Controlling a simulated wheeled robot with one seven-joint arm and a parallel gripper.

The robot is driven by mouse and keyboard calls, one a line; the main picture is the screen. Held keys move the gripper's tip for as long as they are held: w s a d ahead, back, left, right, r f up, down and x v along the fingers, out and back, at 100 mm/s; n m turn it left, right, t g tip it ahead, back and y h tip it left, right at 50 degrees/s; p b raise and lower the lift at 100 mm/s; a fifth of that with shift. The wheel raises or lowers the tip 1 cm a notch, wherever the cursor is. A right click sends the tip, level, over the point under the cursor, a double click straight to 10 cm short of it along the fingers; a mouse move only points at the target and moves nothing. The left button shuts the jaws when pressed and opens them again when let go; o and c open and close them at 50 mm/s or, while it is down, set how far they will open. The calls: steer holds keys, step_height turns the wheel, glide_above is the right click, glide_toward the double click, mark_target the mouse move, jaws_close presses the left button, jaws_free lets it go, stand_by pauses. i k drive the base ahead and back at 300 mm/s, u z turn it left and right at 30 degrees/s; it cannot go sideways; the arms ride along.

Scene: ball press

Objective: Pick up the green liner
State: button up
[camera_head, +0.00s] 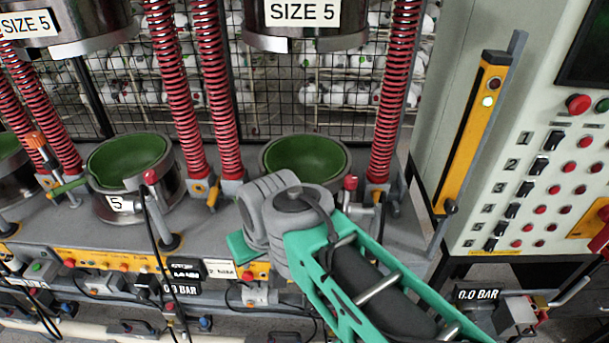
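A green liner (305,157) lines the round metal cup of the middle press, under the SIZE 5 die; my arm stands in front of its cup and hides part of it. A second green liner (128,155) sits in the left metal cup (140,208), which is marked 5. A third green liner (9,149) shows partly at the left edge. My arm reaches up from the lower right to a grey joint near the middle cup, with a small green part beyond it.
Metal SIZE 5 dies (300,38) hang above the cups between red spring-covered columns (388,100). A control cabinet (530,150) with a yellow light-barrier post (470,135) stands at right. Cables and a thin rod rise before the left cup. Wire mesh closes the back.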

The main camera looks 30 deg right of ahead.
mark_target(315, 159)
steer(key=u, duration=2.15)
steer(key=k, duration=0.45)
